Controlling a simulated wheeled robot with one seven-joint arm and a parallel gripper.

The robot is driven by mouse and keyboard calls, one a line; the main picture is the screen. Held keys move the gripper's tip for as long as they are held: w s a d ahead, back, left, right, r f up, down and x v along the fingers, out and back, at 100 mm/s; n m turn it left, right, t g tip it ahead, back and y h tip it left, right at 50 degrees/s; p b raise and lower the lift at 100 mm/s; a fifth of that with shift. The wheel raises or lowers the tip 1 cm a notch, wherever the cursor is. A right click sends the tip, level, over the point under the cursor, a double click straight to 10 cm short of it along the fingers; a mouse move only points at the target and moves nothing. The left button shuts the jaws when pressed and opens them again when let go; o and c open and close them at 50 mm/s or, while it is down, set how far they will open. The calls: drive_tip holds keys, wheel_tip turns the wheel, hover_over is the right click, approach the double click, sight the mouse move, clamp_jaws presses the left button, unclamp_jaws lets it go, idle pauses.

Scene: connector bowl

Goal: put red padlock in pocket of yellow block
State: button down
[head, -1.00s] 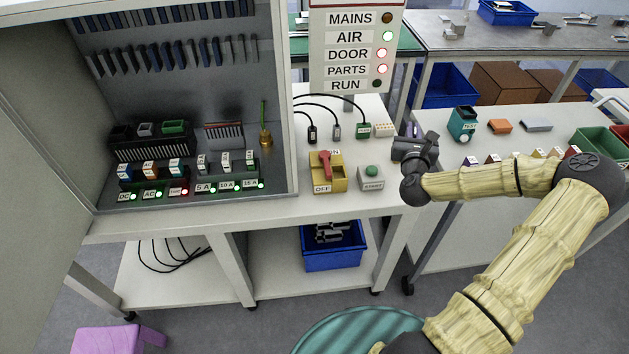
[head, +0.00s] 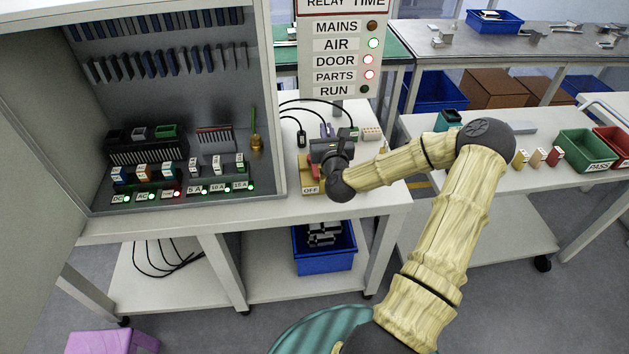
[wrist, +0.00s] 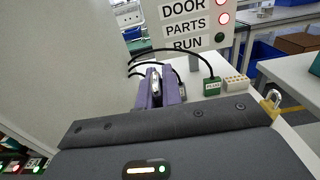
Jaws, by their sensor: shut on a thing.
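The yellow block (head: 308,187) with its OFF label stands on the white bench in the head view. My gripper (head: 327,130) is over the block's back part. In the wrist view my gripper's purple fingers (wrist: 158,88) are closed on a small silvery thing (wrist: 155,80). Its lower part is hidden, so I cannot tell whether it is the red padlock. No red body shows between the fingers.
A brass-coloured padlock (wrist: 272,101) shows at the right in the wrist view. A green plug (wrist: 212,87) and a white block (wrist: 237,85) stand behind the fingers, with black cables nearby. The sign panel (head: 340,60) rises behind. The open cabinet (head: 190,100) is at the left.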

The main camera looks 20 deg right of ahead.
sight(314, 166)
idle(0.4)
wheel_tip(314, 166, down, 6)
drive_tip(key=shift+w+a+r, duration=0.1)
drive_tip(key=shift+r, duration=0.15)
drive_tip(key=shift+f, duration=0.35)
drive_tip(key=shift+f+p, duration=0.3)
drive_tip(key=shift+f, duration=1.55)
drive_tip(key=shift+f, duration=0.2)
drive_tip(key=c, duration=1.6)
unclamp_jaws()
drive_tip(key=shift+o, duration=0.2)
